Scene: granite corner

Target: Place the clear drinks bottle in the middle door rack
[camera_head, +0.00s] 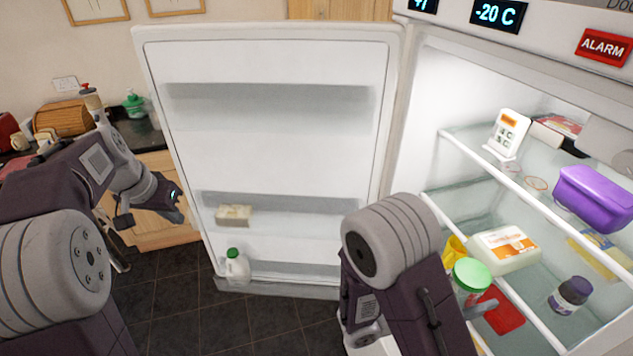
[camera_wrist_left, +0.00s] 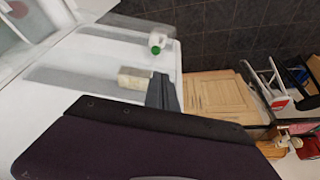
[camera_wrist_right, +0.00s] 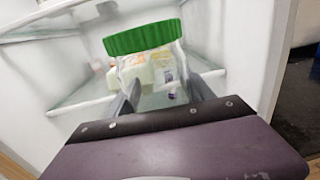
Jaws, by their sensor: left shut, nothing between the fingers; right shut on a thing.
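The clear drinks bottle (camera_wrist_right: 150,68) with a green lid stands between the fingers of my right gripper (camera_wrist_right: 164,95), which is shut on it.
The lower door rack holds a small green-capped white bottle (camera_head: 236,266). The upper door rack (camera_head: 270,105) is empty. Fridge shelves hold a purple box (camera_head: 594,198), a white tub (camera_head: 504,249) and a dark jar (camera_head: 569,295). The middle rack's right part looks free.

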